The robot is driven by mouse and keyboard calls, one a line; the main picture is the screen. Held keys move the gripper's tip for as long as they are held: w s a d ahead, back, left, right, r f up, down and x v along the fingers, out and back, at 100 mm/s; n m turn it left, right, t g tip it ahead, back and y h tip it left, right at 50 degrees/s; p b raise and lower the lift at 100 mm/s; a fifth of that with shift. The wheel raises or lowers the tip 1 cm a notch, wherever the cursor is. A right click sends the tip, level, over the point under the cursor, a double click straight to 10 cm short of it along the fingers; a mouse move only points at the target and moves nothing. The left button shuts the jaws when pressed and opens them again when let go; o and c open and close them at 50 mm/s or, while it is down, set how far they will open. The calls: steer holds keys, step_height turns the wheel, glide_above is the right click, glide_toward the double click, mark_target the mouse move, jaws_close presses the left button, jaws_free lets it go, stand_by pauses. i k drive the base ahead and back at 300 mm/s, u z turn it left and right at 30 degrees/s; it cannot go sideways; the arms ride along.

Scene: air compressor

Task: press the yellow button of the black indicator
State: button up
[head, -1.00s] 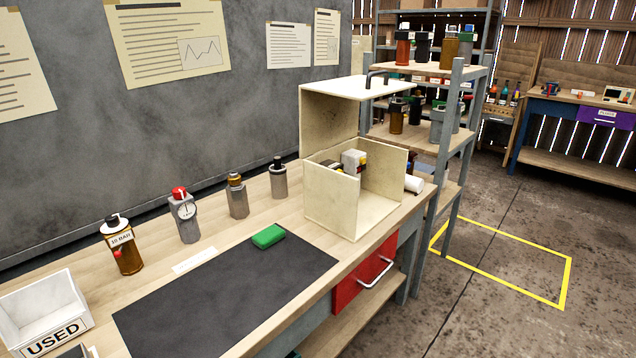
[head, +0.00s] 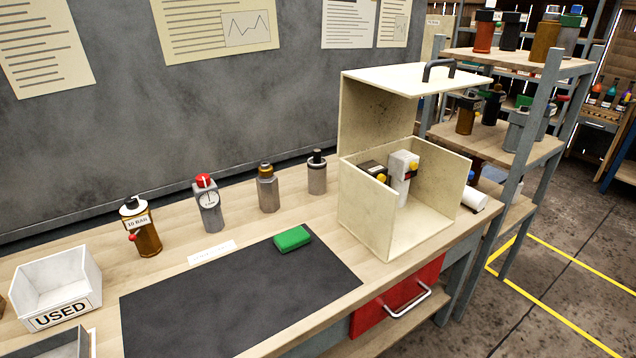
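An open cream box (head: 365,222) stands on the right part of the workbench, its lid raised. Inside it, a black indicator (head: 371,168) shows its top and a small yellow button (head: 381,178) at its right. The box's front wall hides its lower part. A taller white indicator (head: 402,172) stands to its right in the box, also with a yellow part near its top. My gripper is not in view.
A green block (head: 292,239) lies on a black mat (head: 230,300). Several bottles, including an amber one (head: 143,232), line the bench's back. A white USED bin (head: 65,315) is at left. A red drawer (head: 395,305) and a shelf rack (head: 560,65) are at right.

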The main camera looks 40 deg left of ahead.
mark_target(372, 168)
steer(key=u, duration=0.55)
steer(key=i, duration=0.8)
steer(key=u, duration=0.75)
steer(key=i, duration=0.3)
steer(key=u, duration=1.8)
steer(key=k, duration=1.3)
steer(key=z, duration=1.05)
